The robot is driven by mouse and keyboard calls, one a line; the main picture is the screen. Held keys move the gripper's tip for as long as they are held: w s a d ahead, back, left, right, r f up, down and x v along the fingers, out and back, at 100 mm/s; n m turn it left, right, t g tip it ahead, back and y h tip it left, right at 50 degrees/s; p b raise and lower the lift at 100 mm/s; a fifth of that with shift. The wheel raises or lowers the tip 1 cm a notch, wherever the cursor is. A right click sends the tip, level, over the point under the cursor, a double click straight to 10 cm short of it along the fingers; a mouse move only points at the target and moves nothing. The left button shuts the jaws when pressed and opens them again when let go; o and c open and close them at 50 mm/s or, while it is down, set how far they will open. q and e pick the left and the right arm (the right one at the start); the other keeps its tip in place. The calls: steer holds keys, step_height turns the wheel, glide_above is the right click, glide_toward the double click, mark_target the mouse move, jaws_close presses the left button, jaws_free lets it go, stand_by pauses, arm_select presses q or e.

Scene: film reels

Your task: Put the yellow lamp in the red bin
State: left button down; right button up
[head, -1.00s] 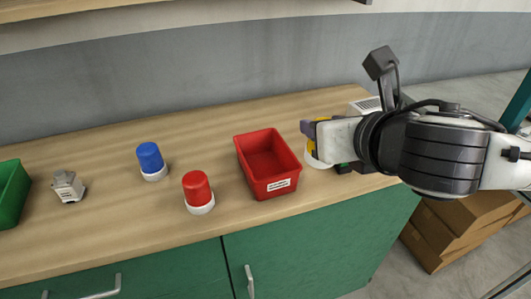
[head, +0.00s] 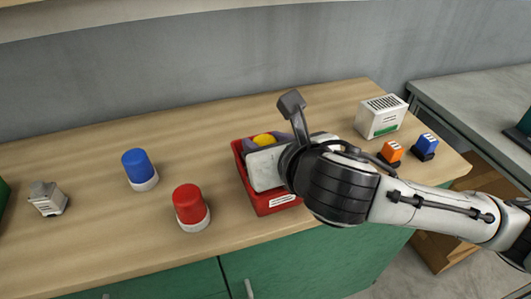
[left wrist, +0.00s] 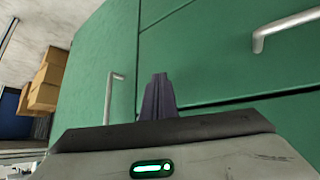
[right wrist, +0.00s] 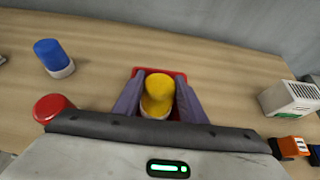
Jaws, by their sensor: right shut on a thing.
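The yellow lamp (head: 264,140) has a yellow dome and a white base; it also shows in the right wrist view (right wrist: 158,88). My right gripper (right wrist: 160,92) is shut on it, one finger on each side. The red bin (head: 275,203) stands on the wooden counter, and the gripper and lamp are over it. Its far rim shows behind the lamp in the right wrist view (right wrist: 160,71). How low the lamp is relative to the rim is hard to tell. My left gripper (left wrist: 158,96) is shut and empty in front of the green cabinet.
A red lamp (head: 189,206) and a blue lamp (head: 138,167) stand left of the bin. A grey-white device (head: 47,199) is farther left. A white vented box (head: 381,117), an orange block (head: 390,153) and a blue block (head: 425,147) stand on the right.

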steer(key=shift+f, duration=1.25)
steer(key=shift+f, duration=0.15)
steer(key=o, duration=0.8)
